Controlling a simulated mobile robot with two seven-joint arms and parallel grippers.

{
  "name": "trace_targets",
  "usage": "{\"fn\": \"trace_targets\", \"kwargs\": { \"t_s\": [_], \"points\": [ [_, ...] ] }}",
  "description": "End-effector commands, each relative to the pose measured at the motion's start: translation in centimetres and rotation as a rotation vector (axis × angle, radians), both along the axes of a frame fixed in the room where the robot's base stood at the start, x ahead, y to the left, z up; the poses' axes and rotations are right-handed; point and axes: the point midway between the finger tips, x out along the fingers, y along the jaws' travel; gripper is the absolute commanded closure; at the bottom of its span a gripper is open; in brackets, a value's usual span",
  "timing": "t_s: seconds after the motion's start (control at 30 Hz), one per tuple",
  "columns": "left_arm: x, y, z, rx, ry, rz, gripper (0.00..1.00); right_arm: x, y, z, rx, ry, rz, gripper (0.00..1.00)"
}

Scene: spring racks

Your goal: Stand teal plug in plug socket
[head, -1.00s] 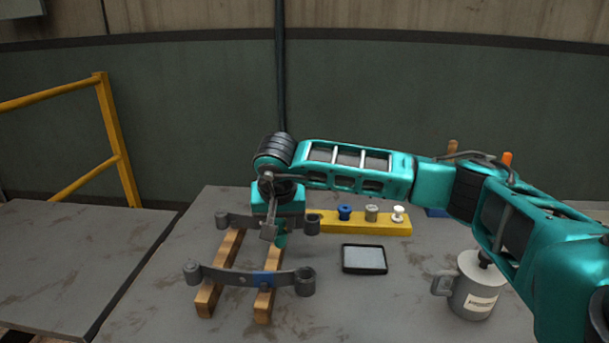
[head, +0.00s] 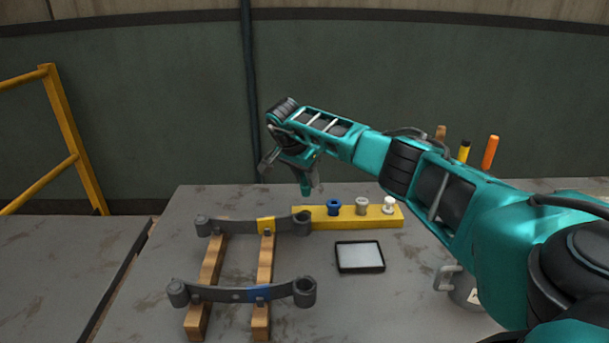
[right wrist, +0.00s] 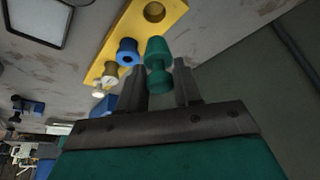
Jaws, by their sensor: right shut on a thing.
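My right gripper (head: 303,182) is shut on the teal plug (right wrist: 157,62), a dark green-teal piece with a flared head and narrow waist. In the head view the plug (head: 306,189) points down, above and behind the left end of the yellow block (head: 345,222). In the right wrist view the yellow block (right wrist: 122,38) has an empty round hole (right wrist: 154,12), the plug socket, near one end. The plug is apart from the hole. My left gripper is out of view.
Two dark leaf springs (head: 215,294) lie across wooden rails (head: 262,318). A tablet-like tray (head: 360,257) lies in front of the block. A grey mug (head: 465,292) is partly hidden by my arm.

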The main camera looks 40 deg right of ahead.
Motion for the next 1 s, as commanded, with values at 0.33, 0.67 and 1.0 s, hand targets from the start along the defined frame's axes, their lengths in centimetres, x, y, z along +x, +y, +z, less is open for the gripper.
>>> {"fn": "trace_targets", "kwargs": {
  "t_s": [0.33,0.67,1.0],
  "points": [
    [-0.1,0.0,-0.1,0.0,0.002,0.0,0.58,0.0,0.1,-0.9,-0.001,0.003,-0.009,0.98],
    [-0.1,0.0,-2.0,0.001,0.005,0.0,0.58,0.0,0.1,-4.2,0.001,0.002,-0.008,0.98],
    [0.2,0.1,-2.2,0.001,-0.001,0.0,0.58,0.0,0.1,-4.8,0.001,0.001,-0.008,0.98]
  ]
}}
